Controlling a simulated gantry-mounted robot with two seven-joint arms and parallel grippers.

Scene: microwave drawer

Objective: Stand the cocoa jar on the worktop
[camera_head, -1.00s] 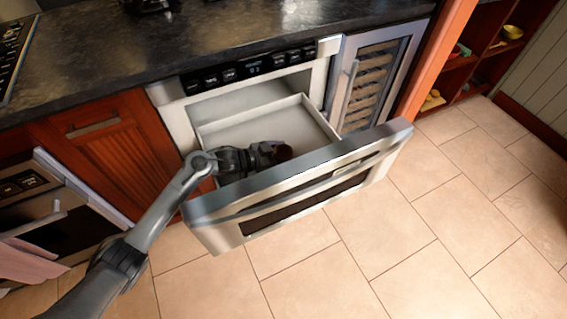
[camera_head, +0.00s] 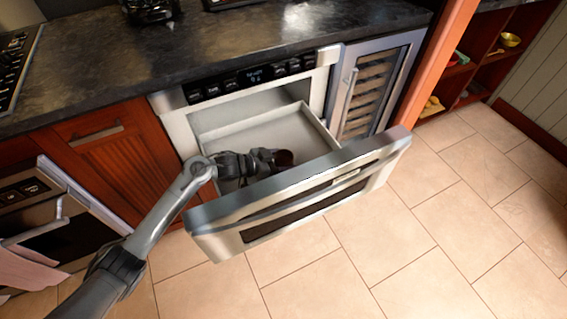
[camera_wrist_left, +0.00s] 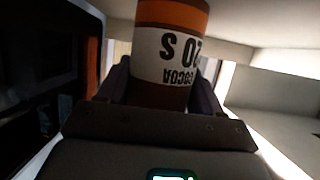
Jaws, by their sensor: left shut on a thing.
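The cocoa jar (camera_wrist_left: 172,50) has an orange band and a white label, with its lettering upside down in the left wrist view. My left gripper (camera_wrist_left: 160,95) is shut on it, with a finger on each side. In the head view the left gripper (camera_head: 262,160) is inside the open microwave drawer (camera_head: 325,138), and a dark brown end of the jar (camera_head: 284,158) shows just past the fingers. I cannot tell whether the jar touches the drawer floor. The dark stone worktop (camera_head: 240,38) runs above and behind the drawer. My right gripper is not in view.
The drawer's steel front (camera_head: 300,195) stands out over the tiled floor, close to my left arm. The worktop above the drawer is largely bare. Dark appliances (camera_head: 150,8) stand at its back. A hob (camera_head: 14,65) is at far left.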

